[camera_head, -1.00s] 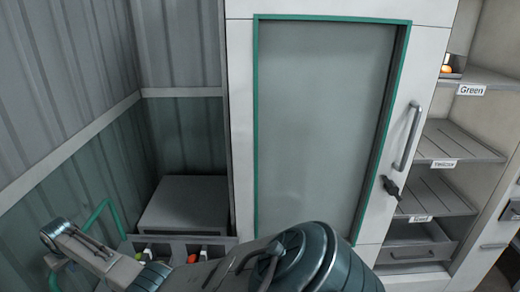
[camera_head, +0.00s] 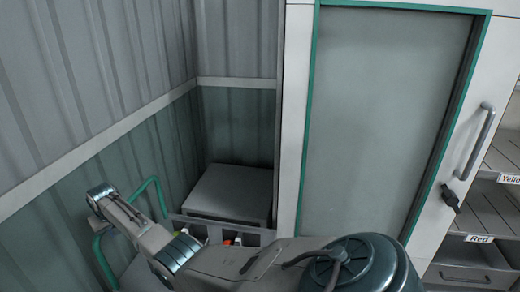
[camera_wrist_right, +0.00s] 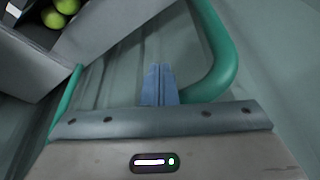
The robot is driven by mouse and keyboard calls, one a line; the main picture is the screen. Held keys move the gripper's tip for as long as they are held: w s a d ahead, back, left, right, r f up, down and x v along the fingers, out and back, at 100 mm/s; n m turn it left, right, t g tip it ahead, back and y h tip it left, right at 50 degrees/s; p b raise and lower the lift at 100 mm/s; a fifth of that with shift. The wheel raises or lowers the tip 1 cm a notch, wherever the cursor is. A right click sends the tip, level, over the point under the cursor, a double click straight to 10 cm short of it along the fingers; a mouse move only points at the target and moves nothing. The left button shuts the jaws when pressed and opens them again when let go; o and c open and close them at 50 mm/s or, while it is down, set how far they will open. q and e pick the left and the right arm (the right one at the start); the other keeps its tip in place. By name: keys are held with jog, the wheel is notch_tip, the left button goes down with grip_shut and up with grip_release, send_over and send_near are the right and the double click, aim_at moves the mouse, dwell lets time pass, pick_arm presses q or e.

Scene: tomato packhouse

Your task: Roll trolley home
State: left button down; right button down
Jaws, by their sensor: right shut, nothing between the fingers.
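The trolley's green tube handle (camera_head: 152,186) stands at the lower left of the head view, beside the corrugated wall. Its grey bed is mostly hidden by my right arm. My right gripper (camera_wrist_right: 158,72) is shut and empty in the right wrist view. Its fingers are beside the green handle tube (camera_wrist_right: 222,55), not around it. The fingertips are hidden in the head view. A grey crate (camera_wrist_right: 40,62) with green tomatoes (camera_wrist_right: 58,14) shows at the upper left of the wrist view. My left gripper is not in view.
A low grey box (camera_head: 230,192) stands in the wall corner behind the trolley. A tall white cabinet with a green-framed door (camera_head: 385,120) stands right of it. Shelves labelled Yellow and Red (camera_head: 480,239) are at the far right. The corrugated wall (camera_head: 95,90) bounds the left.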

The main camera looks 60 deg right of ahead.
jog(key=shift+w+a+b, duration=0.15)
jog(key=shift+w+b, duration=0.15)
jog(key=shift+w, duration=0.15)
jog(key=shift+s+r, duration=0.1)
jog(key=w+p+v, duration=0.1)
jog(key=p+v, duration=0.4)
jog(key=v, duration=0.5)
jog(key=shift+d+r, duration=0.2)
jog(key=shift+d, duration=0.5)
jog(key=shift+f, duration=0.1)
dwell(0.6)
